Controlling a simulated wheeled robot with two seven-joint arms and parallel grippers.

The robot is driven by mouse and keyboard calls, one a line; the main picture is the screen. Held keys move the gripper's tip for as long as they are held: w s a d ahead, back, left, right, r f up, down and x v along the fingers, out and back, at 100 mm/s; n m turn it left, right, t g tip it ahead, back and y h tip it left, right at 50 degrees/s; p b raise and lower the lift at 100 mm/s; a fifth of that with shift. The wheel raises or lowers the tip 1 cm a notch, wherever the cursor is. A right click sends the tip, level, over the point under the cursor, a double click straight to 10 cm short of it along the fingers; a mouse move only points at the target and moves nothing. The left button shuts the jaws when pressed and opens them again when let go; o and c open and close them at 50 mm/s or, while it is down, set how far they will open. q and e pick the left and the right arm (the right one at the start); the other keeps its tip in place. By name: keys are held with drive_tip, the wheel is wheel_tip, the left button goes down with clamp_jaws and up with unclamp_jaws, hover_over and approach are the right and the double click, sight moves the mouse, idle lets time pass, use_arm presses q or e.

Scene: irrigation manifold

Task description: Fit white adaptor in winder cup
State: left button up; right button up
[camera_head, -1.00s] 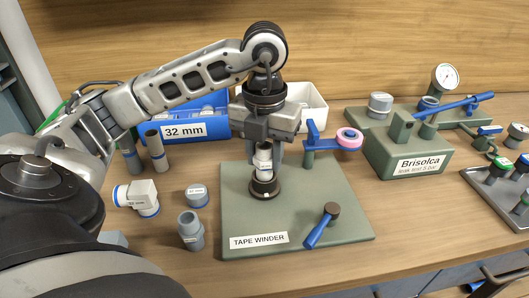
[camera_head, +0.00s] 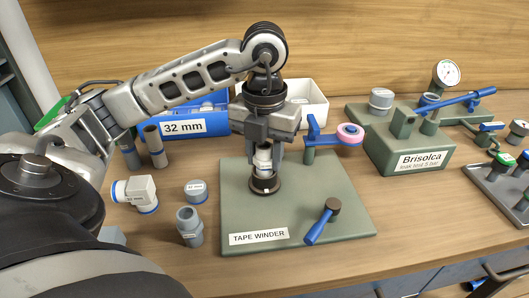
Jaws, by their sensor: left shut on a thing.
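The white adaptor (camera_head: 264,158) is upright between the fingers of my left gripper (camera_head: 264,150), which is shut on it. Its lower end is at the mouth of the dark round winder cup (camera_head: 265,182). I cannot tell how far inside the cup it sits. The cup stands on the green tape winder plate (camera_head: 232,210), which also bears a blue crank handle (camera_head: 322,224) and a blue arm with a pink tape roll (camera_head: 350,135). My right gripper is not in view.
A white elbow fitting (camera_head: 135,193), a grey cap (camera_head: 196,191) and a grey threaded fitting (camera_head: 189,226) stand left of the plate. Behind are a blue 32 mm bin (camera_head: 184,128) and a white bin (camera_head: 312,112). A green Brisolca test rig (camera_head: 415,150) is to the right.

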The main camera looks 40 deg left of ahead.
sight(265, 144)
use_arm(q)
drive_tip(key=shift+f+b, duration=0.35)
drive_tip(key=shift+f, duration=0.1)
idle(0.6)
drive_tip(key=o, duration=1.4)
drive_tip(key=shift+c, duration=0.2)
drive_tip(key=shift+r, duration=0.1)
drive_tip(key=shift+r+p, duration=2.1)
drive_tip(key=shift+r, duration=0.3)
drive_tip(key=shift+r+p, duration=0.85)
drive_tip(key=shift+r, duration=0.25)
drive_tip(key=shift+f, duration=0.1)
